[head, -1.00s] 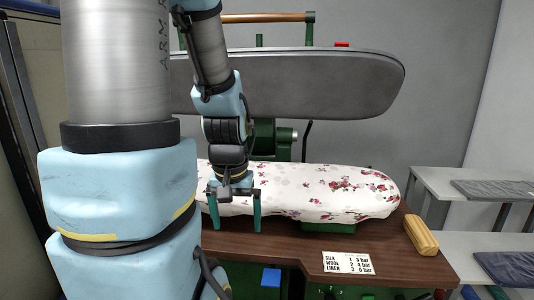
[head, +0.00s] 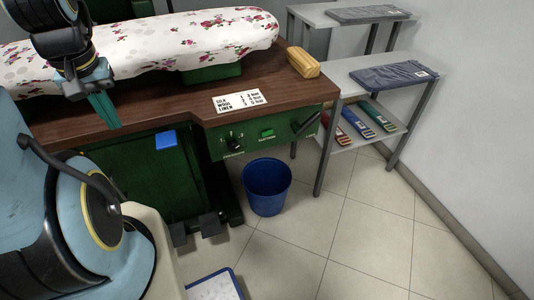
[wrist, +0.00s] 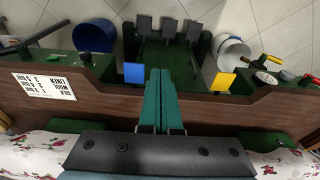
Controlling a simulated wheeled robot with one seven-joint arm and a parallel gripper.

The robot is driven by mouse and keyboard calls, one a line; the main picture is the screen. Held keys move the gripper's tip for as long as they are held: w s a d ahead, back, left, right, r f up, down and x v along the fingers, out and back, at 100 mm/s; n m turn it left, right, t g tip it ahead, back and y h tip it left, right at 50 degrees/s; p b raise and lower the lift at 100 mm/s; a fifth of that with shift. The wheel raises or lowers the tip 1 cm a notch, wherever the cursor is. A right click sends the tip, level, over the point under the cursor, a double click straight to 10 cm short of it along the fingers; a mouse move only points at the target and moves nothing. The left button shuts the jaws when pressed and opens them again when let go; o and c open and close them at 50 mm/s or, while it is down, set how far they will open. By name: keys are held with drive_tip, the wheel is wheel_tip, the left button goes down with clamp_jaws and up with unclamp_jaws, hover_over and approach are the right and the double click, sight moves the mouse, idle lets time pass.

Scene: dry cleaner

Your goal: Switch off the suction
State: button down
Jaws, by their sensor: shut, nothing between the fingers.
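The front control panel (head: 262,136) of the green pressing table carries a black round knob (head: 233,144), a small green switch (head: 267,134) with a label too small to read surely, and a black lever (head: 306,124) at its right end. I cannot tell the switch's position. My gripper (head: 106,112) is shut and empty, over the table's front edge, left of the panel and apart from it. In the wrist view my gripper's teal fingers (wrist: 164,74) are together and point over the wooden edge.
A flowered pressing board (head: 190,40) lies behind my gripper. A settings card (head: 239,101) and yellow block (head: 303,62) sit on the wooden top. A blue tab (head: 166,139) sticks out below the edge. A blue bin (head: 267,186) and pedals (head: 210,224) are on the floor.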

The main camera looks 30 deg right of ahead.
drive_tip(key=d+f+m+g+y+b, duration=0.1)
drive_tip(key=d+f+m+b, duration=0.3)
drive_tip(key=f+b, duration=0.85)
drive_tip(key=d+f+m+y+b, duration=0.1)
drive_tip(key=d+f+m+b, duration=0.3)
drive_tip(key=f+b, duration=0.85)
drive_tip(key=s+d+f+m+t+p, duration=0.1)
drive_tip(key=s+d+m+t, duration=0.2)
drive_tip(key=d+m, duration=1)
drive_tip(key=s+d+f+m+t+h+p, duration=0.1)
drive_tip(key=s+d+m+t, duration=0.1)
drive_tip(key=d+m+t, duration=0.8)
drive_tip(key=d+m, duration=0.3)
drive_tip(key=d, duration=0.5)
drive_tip(key=shift+s+d+t, duration=0.3)
drive_tip(key=shift+s+d, duration=0.1)
